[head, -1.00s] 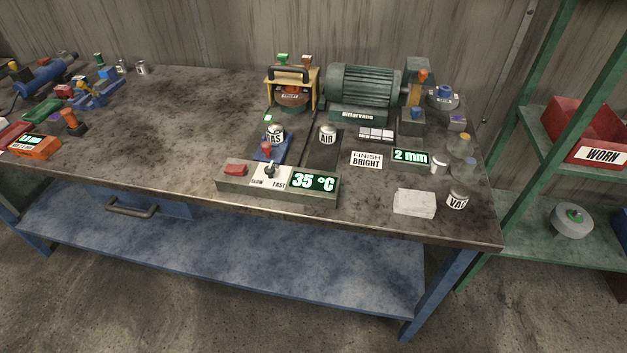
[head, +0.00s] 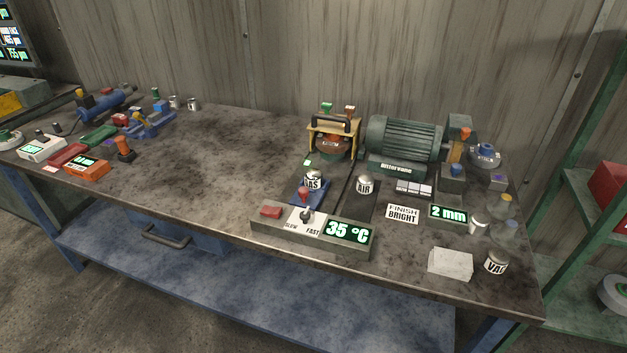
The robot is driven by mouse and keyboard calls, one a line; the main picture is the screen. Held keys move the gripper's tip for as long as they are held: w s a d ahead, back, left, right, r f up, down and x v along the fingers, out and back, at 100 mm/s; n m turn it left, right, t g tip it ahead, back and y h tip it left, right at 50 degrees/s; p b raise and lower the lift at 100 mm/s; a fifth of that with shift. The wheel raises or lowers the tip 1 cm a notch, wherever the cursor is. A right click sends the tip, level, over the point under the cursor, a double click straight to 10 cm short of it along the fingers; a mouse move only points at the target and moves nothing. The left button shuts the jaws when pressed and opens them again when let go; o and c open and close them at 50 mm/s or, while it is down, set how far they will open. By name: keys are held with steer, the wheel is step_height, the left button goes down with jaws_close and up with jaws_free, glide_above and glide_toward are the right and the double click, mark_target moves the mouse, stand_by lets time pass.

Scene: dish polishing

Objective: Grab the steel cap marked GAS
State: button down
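The steel cap marked GAS (head: 313,180) is a small domed metal cap with a white label band in dark letters. It sits upright on a blue holder (head: 306,195) on the workbench, right of the middle of the head view, just behind the control box. A similar cap marked AIR (head: 364,184) stands to its right. Another cap, its label reading as VA and then cut short (head: 496,262), stands at the right front of the bench. My gripper is not in view.
The control box (head: 262,229) with a lever and a 35 °C display lies in front of the GAS cap. Behind it stand a yellow-framed device (head: 333,140) and a green motor (head: 404,138). A white block (head: 450,263) lies at front right. The bench (head: 215,165) is clear left of the cap.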

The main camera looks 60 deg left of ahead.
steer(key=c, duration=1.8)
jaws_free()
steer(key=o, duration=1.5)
